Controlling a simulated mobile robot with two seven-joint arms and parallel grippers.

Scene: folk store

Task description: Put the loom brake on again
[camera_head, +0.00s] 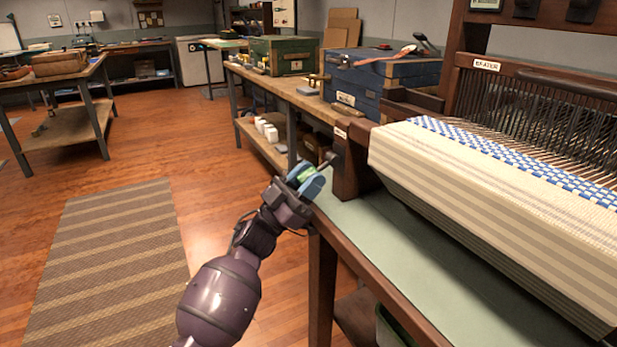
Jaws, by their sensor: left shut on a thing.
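The loom (500,185) stands at the right on a green-topped table, with striped cream cloth and a blue-and-white checked band on it. At its left end is a dark wooden upright (350,165) with a small pale label. A short dark lever (327,161), which looks like the brake lever, sticks out from this upright to the left. My left gripper (307,178) is at the lever's outer end, its blue fingers shut on a small green part that looks like the lever's handle. The fingers hide most of the handle. My right gripper is not in view.
The green tabletop (400,255) has bare room in front of the loom. Behind, a wooden bench holds a blue chest (385,80) and a green chest (285,54). Open floor with a striped rug (115,260) lies at the left.

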